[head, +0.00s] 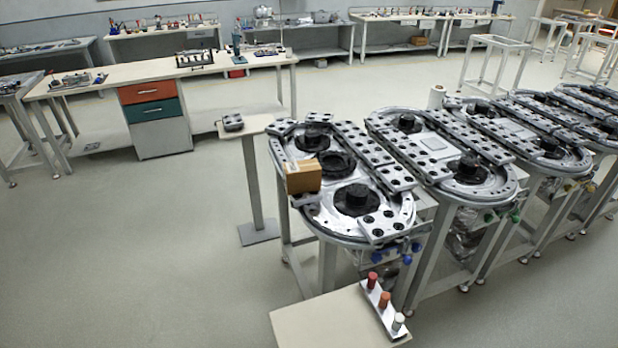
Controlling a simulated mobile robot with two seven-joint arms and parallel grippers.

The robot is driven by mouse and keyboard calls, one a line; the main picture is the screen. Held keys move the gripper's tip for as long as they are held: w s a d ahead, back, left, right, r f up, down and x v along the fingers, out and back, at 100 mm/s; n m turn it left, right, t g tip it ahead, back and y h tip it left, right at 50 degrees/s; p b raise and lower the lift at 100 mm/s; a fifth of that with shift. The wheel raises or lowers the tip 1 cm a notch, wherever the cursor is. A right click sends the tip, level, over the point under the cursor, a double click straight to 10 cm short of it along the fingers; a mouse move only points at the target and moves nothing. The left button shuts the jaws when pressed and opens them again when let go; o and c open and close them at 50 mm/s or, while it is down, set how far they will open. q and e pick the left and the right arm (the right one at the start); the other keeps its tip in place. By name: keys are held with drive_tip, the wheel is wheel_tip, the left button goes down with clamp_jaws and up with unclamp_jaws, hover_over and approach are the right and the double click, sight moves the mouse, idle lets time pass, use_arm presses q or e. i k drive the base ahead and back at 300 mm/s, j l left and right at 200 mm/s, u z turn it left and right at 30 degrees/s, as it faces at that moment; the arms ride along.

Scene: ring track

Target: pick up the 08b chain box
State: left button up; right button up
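A small brown cardboard box (303,177) sits on the left edge of the nearest ring track (345,238), near the middle of its length. No label can be read on it, so I cannot tell whether it is the 08b chain box. A grey block with dark round tops (233,123) stands on a small pedestal table left of the track. Neither of my grippers shows in the head view.
More ring tracks (440,150) stand in a row to the right. A low table (318,322) with red, orange and pale cylinders on a strip (385,308) stands in front. A workbench with drawers (155,112) stands behind. The floor (130,250) at left is clear.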

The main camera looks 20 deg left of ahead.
sight(299, 176)
drive_tip(key=i+j+z, duration=0.1)
drive_tip(key=j+z, duration=0.15)
drive_tip(key=z, duration=0.15)
drive_tip(key=j+z, duration=0.2)
drive_tip(key=z, duration=0.2)
drive_tip(key=j+z, duration=0.3)
drive_tip(key=j, duration=1.3)
drive_tip(key=j+z, duration=0.15)
drive_tip(key=j, duration=0.5)
drive_tip(key=k+j, duration=0.15)
drive_tip(key=j, duration=0.5)
